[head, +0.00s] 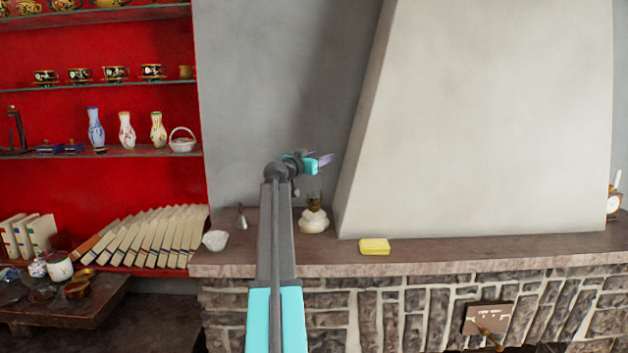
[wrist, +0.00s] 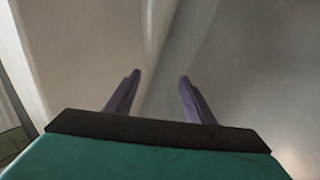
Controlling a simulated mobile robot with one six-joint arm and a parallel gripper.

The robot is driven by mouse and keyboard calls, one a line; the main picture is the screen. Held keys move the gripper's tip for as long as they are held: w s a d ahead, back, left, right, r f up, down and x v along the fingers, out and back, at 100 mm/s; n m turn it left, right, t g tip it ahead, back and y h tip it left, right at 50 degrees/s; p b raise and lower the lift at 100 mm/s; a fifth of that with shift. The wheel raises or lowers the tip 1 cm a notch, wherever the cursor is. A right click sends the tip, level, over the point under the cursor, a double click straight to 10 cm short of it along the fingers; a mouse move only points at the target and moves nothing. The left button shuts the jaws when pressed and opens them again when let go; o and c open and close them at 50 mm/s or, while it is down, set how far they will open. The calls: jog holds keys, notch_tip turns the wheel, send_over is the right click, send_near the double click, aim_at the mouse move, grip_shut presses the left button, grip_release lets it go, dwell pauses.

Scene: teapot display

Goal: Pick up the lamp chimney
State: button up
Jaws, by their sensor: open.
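An oil lamp (head: 313,221) with a white base and a brass-coloured burner stands on the stone mantel, just right of my arm in the head view. The lamp chimney (head: 314,185) is clear glass above the burner and shows only faintly; its outline is hard to make out. My gripper (head: 324,160) is above the lamp in the head view, pointing right; its distance from the glass cannot be told. In the wrist view my gripper (wrist: 160,76) has its two purple fingers apart with nothing between them. No lamp or chimney shows clearly there.
A yellow block (head: 374,247) lies right of the lamp on the mantel (head: 480,251). A white bowl (head: 215,240) and a small metal cone (head: 241,217) stand left. The sloped white hood (head: 480,120) rises close right of the lamp. Red shelves with vases and cups are at left.

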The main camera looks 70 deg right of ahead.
jog(key=shift+c, duration=0.4)
grip_shut()
jog(key=shift+r, duration=0.2)
